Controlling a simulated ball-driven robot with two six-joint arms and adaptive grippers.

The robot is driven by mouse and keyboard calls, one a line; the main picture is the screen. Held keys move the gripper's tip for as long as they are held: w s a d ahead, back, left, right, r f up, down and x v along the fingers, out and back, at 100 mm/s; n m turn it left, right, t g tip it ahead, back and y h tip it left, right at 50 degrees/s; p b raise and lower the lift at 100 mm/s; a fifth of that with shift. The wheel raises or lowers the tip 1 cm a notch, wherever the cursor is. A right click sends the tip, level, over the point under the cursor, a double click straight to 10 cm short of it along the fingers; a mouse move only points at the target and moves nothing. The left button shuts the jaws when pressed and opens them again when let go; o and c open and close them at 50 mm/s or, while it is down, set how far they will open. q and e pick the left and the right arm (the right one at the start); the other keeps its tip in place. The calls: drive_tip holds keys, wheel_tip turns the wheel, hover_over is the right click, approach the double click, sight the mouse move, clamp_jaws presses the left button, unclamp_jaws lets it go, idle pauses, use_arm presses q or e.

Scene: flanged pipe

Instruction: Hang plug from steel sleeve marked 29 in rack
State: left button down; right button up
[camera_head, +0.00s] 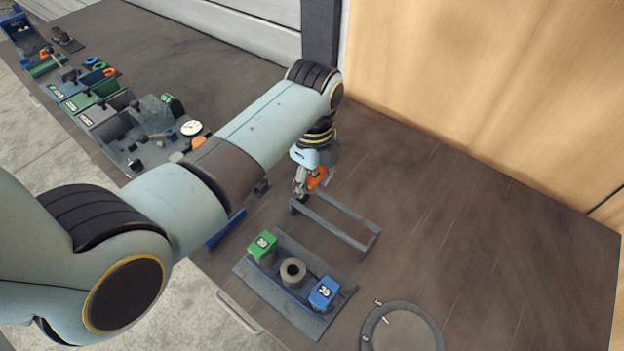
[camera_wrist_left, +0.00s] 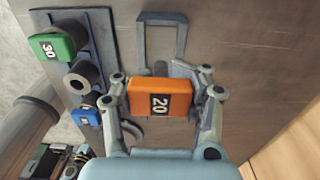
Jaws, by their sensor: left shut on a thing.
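My left gripper (camera_head: 309,180) is shut on an orange plug (camera_head: 317,178). In the left wrist view the orange block (camera_wrist_left: 158,97) sits between both fingers, and its black label looks like 20, the last digit uncertain. The grey metal rack (camera_head: 345,222), a low rectangular frame, stands on the table just below the gripper; it also shows in the left wrist view (camera_wrist_left: 143,48). A sleeve board (camera_head: 308,324) holds a green plug (camera_head: 262,246), an open grey steel sleeve (camera_head: 293,272) and a blue plug (camera_head: 324,293). No number is readable on the open sleeve.
A round dark ring (camera_head: 378,317) lies at the table's front. Bins and trays (camera_head: 100,112) with tools and small parts line the left edge. A wooden panel (camera_head: 480,90) closes off the back right. The table right of the rack is clear.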

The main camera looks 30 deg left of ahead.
sight(312, 193)
idle(0.3)
use_arm(q)
drive_tip(key=shift+f, duration=0.15)
drive_tip(key=shift+f+b, duration=0.35)
drive_tip(key=shift+f, duration=0.1)
drive_tip(key=shift+f+b, duration=0.3)
drive_tip(key=shift+f, duration=0.3)
drive_tip(key=shift+f+b, duration=0.85)
drive_tip(key=shift+f, duration=0.6)
drive_tip(key=shift+f, duration=0.15)
drive_tip(key=shift+s+f, duration=0.1)
drive_tip(key=shift+f, duration=0.1)
